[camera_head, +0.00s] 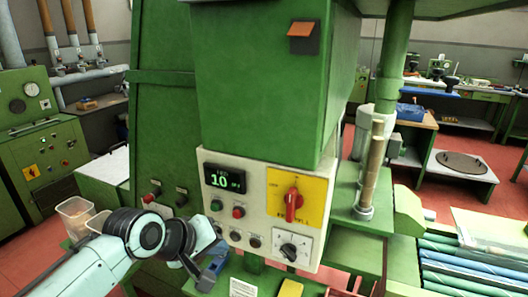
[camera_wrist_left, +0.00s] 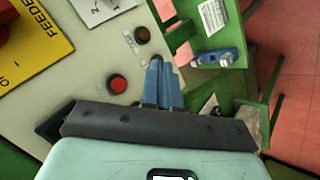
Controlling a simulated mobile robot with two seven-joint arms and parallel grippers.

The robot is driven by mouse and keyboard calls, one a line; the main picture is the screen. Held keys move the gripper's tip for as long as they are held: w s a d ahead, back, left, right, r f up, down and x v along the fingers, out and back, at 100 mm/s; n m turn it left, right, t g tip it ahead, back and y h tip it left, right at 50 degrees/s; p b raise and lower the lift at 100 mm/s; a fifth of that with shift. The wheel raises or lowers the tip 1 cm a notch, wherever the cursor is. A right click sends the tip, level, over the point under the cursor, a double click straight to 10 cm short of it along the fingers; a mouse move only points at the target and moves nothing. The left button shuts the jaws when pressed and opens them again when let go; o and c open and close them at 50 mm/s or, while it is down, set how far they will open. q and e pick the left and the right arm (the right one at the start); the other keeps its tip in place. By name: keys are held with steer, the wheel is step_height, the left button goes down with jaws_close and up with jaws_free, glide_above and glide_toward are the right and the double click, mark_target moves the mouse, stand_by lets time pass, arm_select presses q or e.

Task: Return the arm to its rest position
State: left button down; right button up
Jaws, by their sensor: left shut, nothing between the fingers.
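My left arm (camera_head: 85,270) comes in from the lower left in the head view, with its dark wrist joints in front of the machine. My left gripper (camera_head: 213,268) is below the lower left corner of the control panel (camera_head: 262,208). In the left wrist view its two blue fingers (camera_wrist_left: 160,66) are together and empty. I cannot tell whether the fingertips touch the panel. My right gripper is not in view.
The panel carries a lit display (camera_head: 224,179), a red rotary switch (camera_head: 292,204) on a yellow plate and a dial (camera_head: 291,247). A blue tool (camera_wrist_left: 217,58) lies on a green ledge. Red floor (camera_wrist_left: 292,85) is open beyond.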

arm_select(q)
steer(key=w+d+f+g, duration=0.1)
steer(key=w+f+g, duration=0.15)
steer(key=f, duration=1.65)
steer(key=s+f+m+g+y+p, duration=0.15)
steer(key=s+f, duration=0.25)
steer(key=f, duration=1.4)
steer(key=s+a+f+g, duration=0.2)
steer(key=s+f, duration=1.1)
steer(key=f, duration=0.1)
steer(key=s+f+g, duration=0.1)
steer(key=s+f, duration=0.1)
steer(key=s, duration=0.5)
steer(key=s+f+g, duration=0.1)
steer(key=s+f, duration=0.2)
steer(key=s, duration=0.5)
steer(key=shift+d+f, duration=0.2)
steer(key=shift+d, duration=0.25)
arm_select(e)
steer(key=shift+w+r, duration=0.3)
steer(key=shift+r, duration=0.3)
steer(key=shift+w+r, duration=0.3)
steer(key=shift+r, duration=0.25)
arm_select(q)
steer(key=shift+h, duration=0.25)
